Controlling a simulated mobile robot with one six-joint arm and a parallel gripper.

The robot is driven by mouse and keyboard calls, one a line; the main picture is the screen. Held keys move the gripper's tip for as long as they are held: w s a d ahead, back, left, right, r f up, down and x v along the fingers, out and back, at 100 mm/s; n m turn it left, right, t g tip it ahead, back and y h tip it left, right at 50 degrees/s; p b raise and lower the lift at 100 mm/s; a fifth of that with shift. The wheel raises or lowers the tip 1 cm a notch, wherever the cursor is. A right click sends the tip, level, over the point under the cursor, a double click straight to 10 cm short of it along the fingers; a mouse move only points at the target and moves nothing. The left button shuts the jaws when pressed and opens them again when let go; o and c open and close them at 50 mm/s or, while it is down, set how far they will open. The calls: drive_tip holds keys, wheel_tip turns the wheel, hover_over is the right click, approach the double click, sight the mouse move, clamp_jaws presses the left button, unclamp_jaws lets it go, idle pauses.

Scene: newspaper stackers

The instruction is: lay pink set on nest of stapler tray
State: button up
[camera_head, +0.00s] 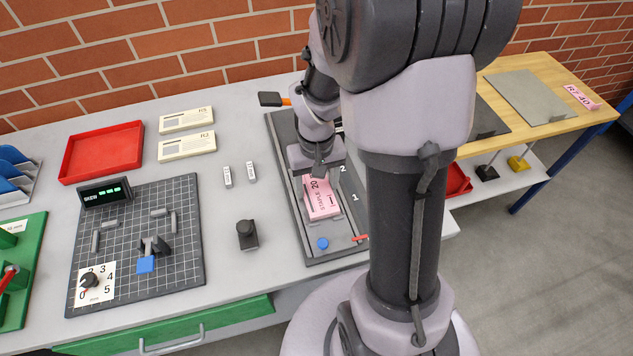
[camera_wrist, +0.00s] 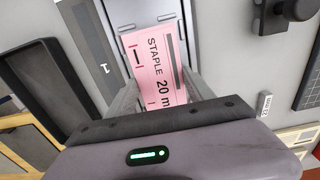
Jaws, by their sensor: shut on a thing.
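The pink set (camera_head: 322,199) has a pink top marked "STAPLE 20 m…"; it also shows in the wrist view (camera_wrist: 158,65). My gripper (camera_head: 319,176) is shut on its near end, with one finger on each side in the wrist view (camera_wrist: 157,95). The long dark grey stapler tray (camera_head: 290,185) lies under it on the grey bench, with numbers 1 and 2 along its right side. The set is over the tray's middle, roughly in line with it. I cannot tell whether it touches the tray. My arm hides part of the tray's right side.
A blue button (camera_head: 322,243) sits at the tray's near end. Left are a black device (camera_head: 247,235), small grey blocks (camera_head: 227,177), a gridded mat (camera_head: 190,265), a red tray (camera_head: 75,170) and cream boxes (camera_head: 187,145). A wooden table (camera_head: 555,75) stands right.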

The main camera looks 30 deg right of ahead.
sight(317, 188)
drive_tip(key=shift+f, duration=0.4)
drive_tip(key=o, duration=1.6)
drive_tip(key=shift+c, duration=0.2)
wheel_tip(317, 188, up, 18)
drive_tip(key=f+p, duration=0.1)
drive_tip(key=p, duration=0.6)
drive_tip(key=s+a+r+t+y+b, duration=0.1)
drive_tip(key=s+a+r+t+b, duration=0.1)
drive_tip(key=s+a, duration=0.3)
drive_tip(key=s+a+r+m+t+y+b, duration=0.1)
drive_tip(key=s+a+r+t+b, duration=0.1)
drive_tip(key=s+a, duration=0.4)
drive_tip(key=a+t+b, duration=0.1)
drive_tip(key=a+b, duration=0.1)
drive_tip(key=a, duration=0.1)
drive_tip(key=shift+a+r+t, duration=0.3)
drive_tip(key=shift+r+t, duration=0.05)
drive_tip(key=shift+t, duration=0.05)
